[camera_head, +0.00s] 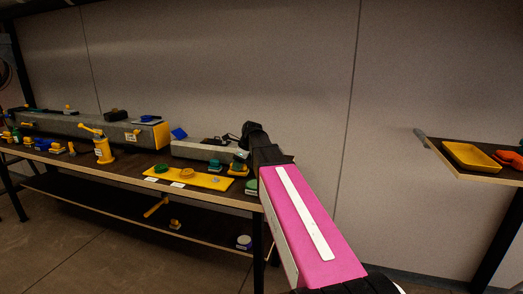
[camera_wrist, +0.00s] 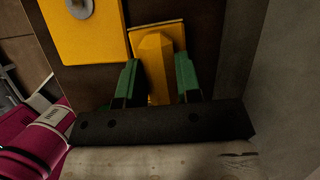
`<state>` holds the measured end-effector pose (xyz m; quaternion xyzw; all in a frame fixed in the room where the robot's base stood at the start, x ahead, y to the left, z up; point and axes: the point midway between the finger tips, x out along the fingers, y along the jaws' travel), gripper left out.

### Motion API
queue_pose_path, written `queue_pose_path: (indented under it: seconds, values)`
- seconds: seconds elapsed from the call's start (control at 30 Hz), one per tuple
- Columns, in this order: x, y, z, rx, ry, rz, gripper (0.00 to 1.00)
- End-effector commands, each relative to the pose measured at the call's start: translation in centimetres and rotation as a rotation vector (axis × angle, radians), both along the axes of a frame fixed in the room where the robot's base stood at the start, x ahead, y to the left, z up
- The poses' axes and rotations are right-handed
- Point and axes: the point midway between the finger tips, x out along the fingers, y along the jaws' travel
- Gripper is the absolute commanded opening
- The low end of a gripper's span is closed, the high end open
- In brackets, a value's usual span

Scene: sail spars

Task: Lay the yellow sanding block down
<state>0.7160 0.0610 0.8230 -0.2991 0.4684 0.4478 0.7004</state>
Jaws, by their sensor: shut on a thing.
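The yellow sanding block (camera_wrist: 153,62) shows in the wrist view as a flat base with a raised grip. My gripper (camera_wrist: 160,88) has its green fingers on either side of that grip and is shut on it. I cannot tell whether the block's underside touches the dark tabletop (camera_wrist: 217,45). In the head view my gripper (camera_head: 239,164) is low over the right end of the long workbench, partly hidden by my arm, with a bit of yellow at its fingers.
A yellow board (camera_head: 205,180) with round pieces lies left of my gripper; its edge (camera_wrist: 85,45) is close to the block in the wrist view. A green disc (camera_head: 252,185) lies at the bench's right end. A grey beam (camera_head: 195,150) runs behind. A yellow tray (camera_head: 470,157) stands on another table.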

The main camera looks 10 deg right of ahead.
Motion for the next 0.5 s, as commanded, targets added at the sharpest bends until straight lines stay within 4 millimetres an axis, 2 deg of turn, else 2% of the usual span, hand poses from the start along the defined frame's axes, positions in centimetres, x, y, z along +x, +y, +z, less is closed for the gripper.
queue_pose_path:
  seconds: [0.5]
  values:
    - [0.0, 0.0, -1.3, 0.001, -0.001, 0.000, 0.10]
